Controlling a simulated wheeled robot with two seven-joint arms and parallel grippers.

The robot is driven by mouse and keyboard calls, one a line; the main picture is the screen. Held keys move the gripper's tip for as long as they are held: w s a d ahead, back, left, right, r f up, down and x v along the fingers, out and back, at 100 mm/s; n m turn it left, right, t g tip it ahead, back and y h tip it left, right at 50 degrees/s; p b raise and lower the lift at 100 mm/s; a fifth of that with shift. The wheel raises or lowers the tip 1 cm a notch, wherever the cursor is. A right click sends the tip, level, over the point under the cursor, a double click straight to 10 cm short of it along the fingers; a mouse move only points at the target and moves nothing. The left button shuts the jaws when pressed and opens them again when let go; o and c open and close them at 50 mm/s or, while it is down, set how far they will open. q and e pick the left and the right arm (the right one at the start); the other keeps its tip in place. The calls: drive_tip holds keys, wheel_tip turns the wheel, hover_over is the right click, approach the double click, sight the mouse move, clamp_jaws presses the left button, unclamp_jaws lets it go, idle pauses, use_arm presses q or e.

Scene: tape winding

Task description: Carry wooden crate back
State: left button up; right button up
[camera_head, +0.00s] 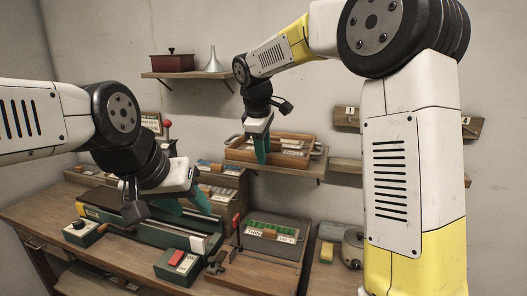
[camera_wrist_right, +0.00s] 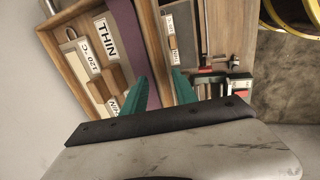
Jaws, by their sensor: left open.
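The wooden crate (camera_head: 305,157), a shallow tray with a handle at its end, sits on the middle wall shelf. It holds pale labelled items, and its labels also show in the right wrist view, where the crate (camera_wrist_right: 58,66) is at the upper left. My right gripper (camera_head: 262,158) is at the crate's front side, fingers pointing down. In the wrist view its teal fingertips (camera_wrist_right: 160,82) are apart; whether they touch the crate is unclear. My left gripper (camera_head: 190,208) is open and empty above the green machine (camera_head: 150,228) on the bench.
A wooden board with green pieces (camera_head: 270,228) lies on the bench (camera_head: 48,222). A green box with a red top (camera_head: 177,265) is at the front. An upper shelf (camera_head: 190,75) holds a red box (camera_head: 172,64) and a funnel (camera_head: 213,62). Small shelves are at right.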

drive_tip(key=v, duration=1.1)
drive_tip(key=s+d+f+m+y, duration=0.15)
drive_tip(key=s+d+m, duration=0.35)
drive_tip(key=s+d, duration=0.5)
drive_tip(key=s+d+f+m+t+y, duration=0.2)
drive_tip(key=s+d+f+m, duration=0.3)
drive_tip(key=s, duration=0.8)
wheel_tip(320, 180, down, 4)
drive_tip(key=m, duration=0.3)
drive_tip(key=shift+s+d+f+m+t, duration=0.15)
drive_tip(key=shift+s+f+m+t, duration=0.1)
drive_tip(key=shift+m+t, duration=0.15)
